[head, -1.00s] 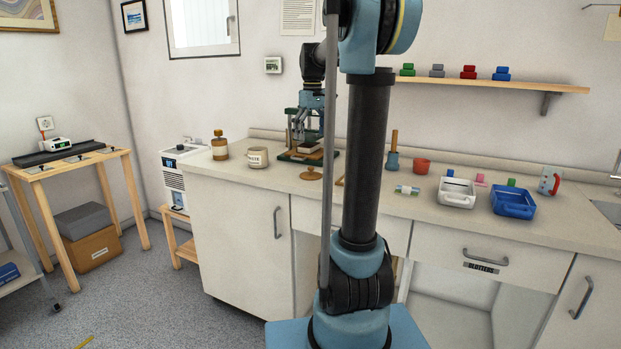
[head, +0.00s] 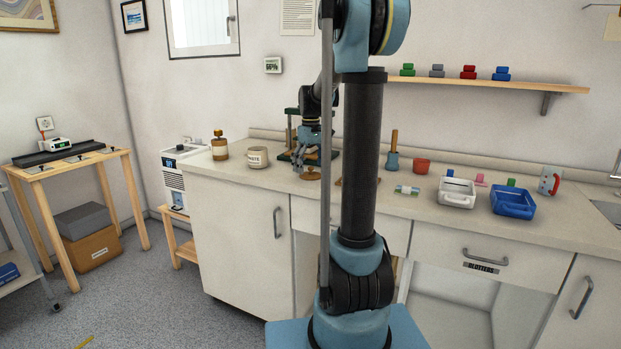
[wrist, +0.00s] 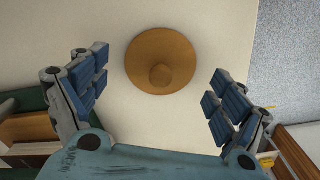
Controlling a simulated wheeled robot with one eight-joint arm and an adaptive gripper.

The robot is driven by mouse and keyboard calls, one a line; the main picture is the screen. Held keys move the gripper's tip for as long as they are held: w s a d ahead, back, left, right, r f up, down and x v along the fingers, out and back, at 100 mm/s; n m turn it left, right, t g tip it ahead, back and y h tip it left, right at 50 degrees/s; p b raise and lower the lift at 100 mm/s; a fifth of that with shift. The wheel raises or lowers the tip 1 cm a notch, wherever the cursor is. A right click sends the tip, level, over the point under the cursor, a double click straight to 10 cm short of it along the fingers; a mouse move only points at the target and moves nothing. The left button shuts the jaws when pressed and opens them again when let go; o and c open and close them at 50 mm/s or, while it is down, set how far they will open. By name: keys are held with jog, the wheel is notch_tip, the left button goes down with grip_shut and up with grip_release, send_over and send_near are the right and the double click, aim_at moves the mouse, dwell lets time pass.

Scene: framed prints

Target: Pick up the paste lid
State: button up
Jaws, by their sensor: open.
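The paste lid is a round brown wooden disc with a small knob (wrist: 161,60), lying on the pale counter. In the head view the lid (head: 310,175) is just below my gripper (head: 308,152), partly covered by it. In the wrist view my gripper (wrist: 158,98) is open, one blue-padded finger to each side, and the lid lies between and slightly beyond the fingertips. Nothing is held. The paste jar (head: 258,157), a cream pot with lettering, stands open to the left of the lid.
A green press-like stand (head: 290,128) is behind my gripper. A brown bottle (head: 219,147) stands left of the jar. White (head: 457,200) and blue (head: 513,212) trays are far right. The counter's front edge is near the lid.

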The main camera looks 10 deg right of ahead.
jog(key=shift+f, duration=0.55)
jog(key=c, duration=1.4)
